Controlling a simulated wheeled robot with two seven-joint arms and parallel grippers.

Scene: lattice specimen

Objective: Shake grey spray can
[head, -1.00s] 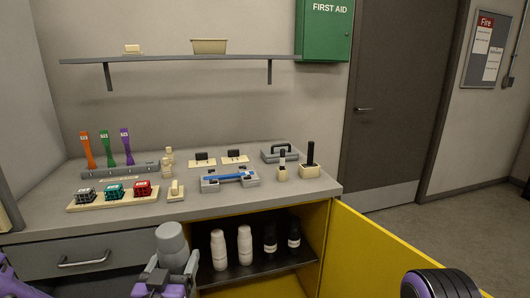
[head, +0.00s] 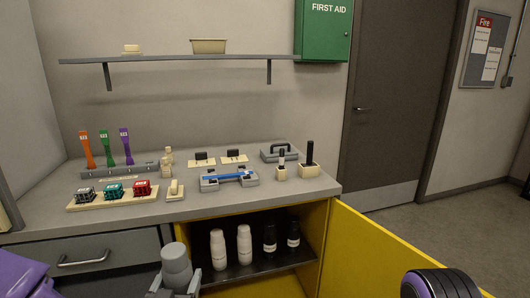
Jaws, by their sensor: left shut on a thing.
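The grey spray can (head: 176,264) shows at the bottom of the head view, in front of the open yellow cabinet. It looks upright, with its rounded cap at the top. My left gripper (head: 175,291) is shut on it low down, and the picture's lower edge cuts off the gripper and the can's lower part. My right gripper is not in view.
White bottles (head: 218,249) and black bottles (head: 270,240) stand inside the cabinet. Its yellow door (head: 385,255) is swung open to the right. The grey counter (head: 225,208) above holds lattice blocks, coloured specimens and a grey case. A wall shelf (head: 170,58) hangs above.

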